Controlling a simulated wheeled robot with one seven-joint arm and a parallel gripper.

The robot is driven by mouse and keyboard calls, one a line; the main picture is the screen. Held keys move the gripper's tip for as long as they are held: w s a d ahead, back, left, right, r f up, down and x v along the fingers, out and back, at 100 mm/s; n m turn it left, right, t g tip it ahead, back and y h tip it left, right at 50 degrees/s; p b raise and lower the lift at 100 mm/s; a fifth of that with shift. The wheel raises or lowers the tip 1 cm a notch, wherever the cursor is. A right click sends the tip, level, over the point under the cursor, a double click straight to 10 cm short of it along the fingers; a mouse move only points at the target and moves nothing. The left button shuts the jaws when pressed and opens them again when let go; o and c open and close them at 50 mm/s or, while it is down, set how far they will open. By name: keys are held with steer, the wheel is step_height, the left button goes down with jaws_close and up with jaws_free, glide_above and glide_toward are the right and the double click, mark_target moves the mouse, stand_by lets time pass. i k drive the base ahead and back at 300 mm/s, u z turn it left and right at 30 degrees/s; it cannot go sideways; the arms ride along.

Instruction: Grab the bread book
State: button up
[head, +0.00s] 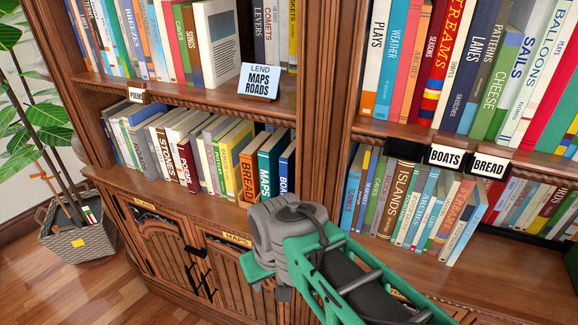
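The bread book (247,178) is an orange book with BREAD on its spine. It stands upright in the lower left shelf row, between a yellow book and the teal MAPS book (269,166). The foot of its spine is just above and left of my arm's grey end. My gripper (262,268) is at the front of the lower cabinet, below the bread book and apart from it. Its fingers are not clearly shown, so I cannot tell if it is open or shut. Nothing visible is held in it.
A blue BOAT-lettered book (287,170) stands right of MAPS, near a wooden upright (322,105). Cabinet doors (165,246) are below. A potted plant (78,236) stands on the floor at left.

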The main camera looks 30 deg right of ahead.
mark_target(248, 158)
steer(key=z, duration=0.05)
steer(key=k, duration=1.05)
steer(key=u, duration=1.35)
steer(key=i, duration=1.4)
steer(key=z, duration=0.2)
